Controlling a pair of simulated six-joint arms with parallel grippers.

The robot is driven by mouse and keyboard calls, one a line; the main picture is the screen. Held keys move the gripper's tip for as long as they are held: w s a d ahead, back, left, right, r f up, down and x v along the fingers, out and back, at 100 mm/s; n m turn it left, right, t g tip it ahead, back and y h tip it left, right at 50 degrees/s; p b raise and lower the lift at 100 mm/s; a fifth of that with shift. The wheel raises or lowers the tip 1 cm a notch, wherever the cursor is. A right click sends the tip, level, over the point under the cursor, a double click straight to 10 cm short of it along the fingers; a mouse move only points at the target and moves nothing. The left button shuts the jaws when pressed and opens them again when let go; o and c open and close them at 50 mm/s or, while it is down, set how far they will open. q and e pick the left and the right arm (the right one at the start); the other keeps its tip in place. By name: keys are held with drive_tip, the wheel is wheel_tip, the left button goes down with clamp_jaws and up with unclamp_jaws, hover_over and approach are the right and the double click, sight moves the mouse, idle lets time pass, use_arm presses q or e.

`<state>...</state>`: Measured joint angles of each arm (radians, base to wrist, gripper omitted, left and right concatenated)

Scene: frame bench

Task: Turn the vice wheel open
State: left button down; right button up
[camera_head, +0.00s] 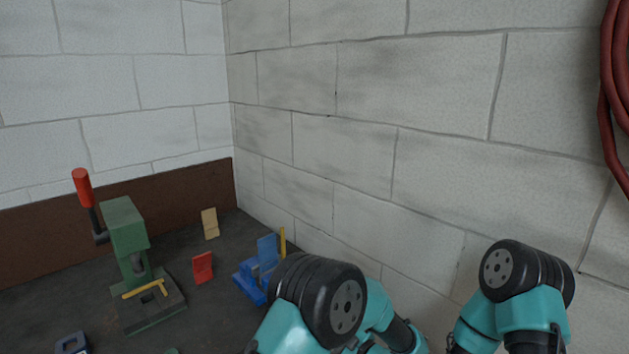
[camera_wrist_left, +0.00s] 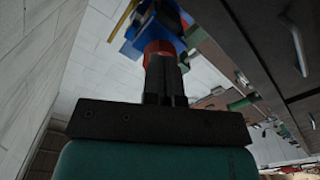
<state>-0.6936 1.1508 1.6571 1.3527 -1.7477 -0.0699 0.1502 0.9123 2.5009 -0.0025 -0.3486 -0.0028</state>
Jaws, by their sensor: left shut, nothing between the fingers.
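The blue vice (camera_head: 250,286) stands on the dark bench, partly hidden behind my left arm in the head view. Its wheel is not visible there. In the left wrist view, the blue vice body (camera_wrist_left: 152,28) is at the top. A red rounded part (camera_wrist_left: 159,47), which looks like the wheel, is just beyond my left fingertips. My left gripper (camera_wrist_left: 164,58) is shut and empty, its fingers pointing at the red part. I cannot tell whether they touch it. My left gripper is hidden in the head view. My right gripper is not visible.
A green press (camera_head: 126,228) with a red-handled lever stands on the left. A red block (camera_head: 202,267) and a tan block (camera_head: 210,223) stand between press and vice. A yellow upright piece (camera_head: 282,240) is beside the vice. A white block wall (camera_head: 350,190) rises close behind.

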use_arm(q)
drive_tip(key=shift+s+a, duration=0.25)
drive_tip(key=shift+s, duration=0.75)
drive_tip(key=shift+w+a, duration=0.1)
